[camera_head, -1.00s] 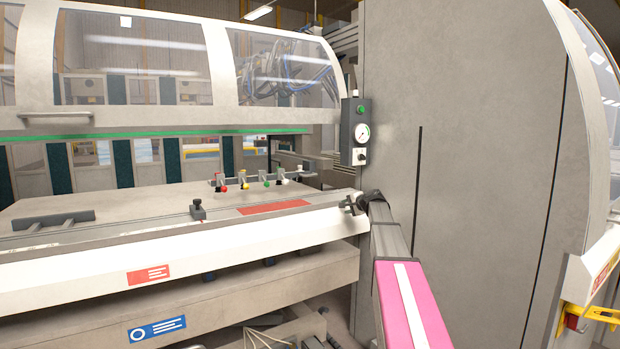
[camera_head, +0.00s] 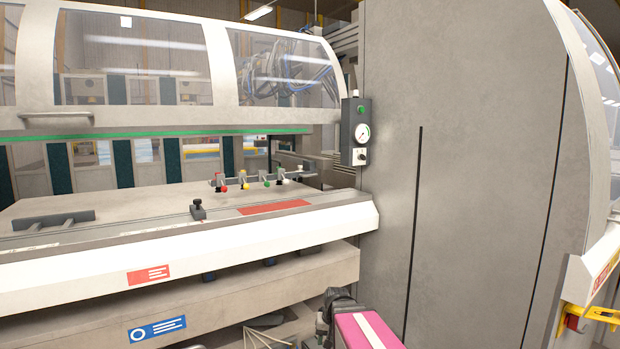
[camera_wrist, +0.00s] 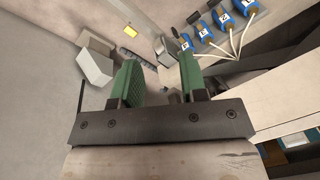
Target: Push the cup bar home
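A thin bar with several small coloured knobs or cups (camera_head: 258,180), likely the cup bar, stands at the back right of the machine table (camera_head: 125,200) in the head view. It is not recognisable in the wrist view. My gripper (camera_head: 325,318) is low at the bottom of the head view, below and in front of the table's white front edge, well apart from the bar. In the wrist view its two green finger pads (camera_wrist: 160,78) stand apart with nothing held between them.
A grey cabinet wall (camera_head: 470,170) fills the right side. A gauge box (camera_head: 356,132) hangs on its left edge. A black knob (camera_head: 198,209) stands on the table. In the wrist view, several blue numbered connectors (camera_wrist: 213,26) with pale cables and a grey block (camera_wrist: 95,62) lie beyond the fingers.

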